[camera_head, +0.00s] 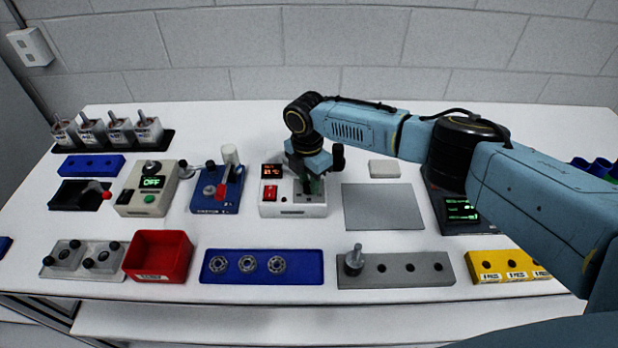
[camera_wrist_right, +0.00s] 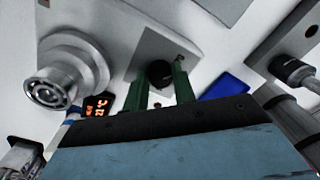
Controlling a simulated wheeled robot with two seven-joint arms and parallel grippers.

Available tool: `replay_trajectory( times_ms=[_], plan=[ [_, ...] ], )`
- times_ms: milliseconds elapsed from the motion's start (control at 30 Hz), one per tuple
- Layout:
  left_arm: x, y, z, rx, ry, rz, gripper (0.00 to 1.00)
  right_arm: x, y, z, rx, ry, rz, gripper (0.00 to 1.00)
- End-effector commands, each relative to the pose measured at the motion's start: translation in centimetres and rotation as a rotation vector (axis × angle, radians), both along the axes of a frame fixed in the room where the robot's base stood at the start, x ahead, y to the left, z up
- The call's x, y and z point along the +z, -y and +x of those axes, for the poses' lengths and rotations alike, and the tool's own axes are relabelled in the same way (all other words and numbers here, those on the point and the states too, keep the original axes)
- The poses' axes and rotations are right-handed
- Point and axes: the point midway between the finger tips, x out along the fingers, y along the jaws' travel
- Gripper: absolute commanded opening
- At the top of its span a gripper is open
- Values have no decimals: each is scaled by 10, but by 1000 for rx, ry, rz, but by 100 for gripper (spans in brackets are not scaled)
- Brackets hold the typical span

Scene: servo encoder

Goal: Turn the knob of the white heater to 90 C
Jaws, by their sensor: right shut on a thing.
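The white heater (camera_head: 290,211) stands near the middle of the table in the head view. It has a small display with red digits (camera_head: 272,171) and a red switch (camera_head: 270,192). My right gripper (camera_head: 311,187) reaches down over its right part and hides the knob there. In the right wrist view, the green fingers of my right gripper (camera_wrist_right: 160,90) are shut on the black round knob (camera_wrist_right: 159,73), one on each side. The display (camera_wrist_right: 97,107) also shows there and seems to read 21 °C. My left gripper is in neither view.
A blue device (camera_head: 217,190) stands close left of the heater, with a beige box (camera_head: 148,190) beyond it. A grey flat plate (camera_head: 384,207) lies to the right. In front are a blue bearing tray (camera_head: 215,276) and a grey block (camera_head: 425,264) with a metal post.

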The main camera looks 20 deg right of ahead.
Motion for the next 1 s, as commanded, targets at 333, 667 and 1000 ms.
replay_trajectory(
  times_ms=[333, 667, 1000],
  plan=[
    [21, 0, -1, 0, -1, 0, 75, 2, 0, -2, -304, -5, 2, 4],
    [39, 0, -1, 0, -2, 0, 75, 3, 0, -2, -607, -3, 1, 4],
    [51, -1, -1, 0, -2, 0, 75, 2, 1, -2, -830, -2, 0, 4]
  ],
)
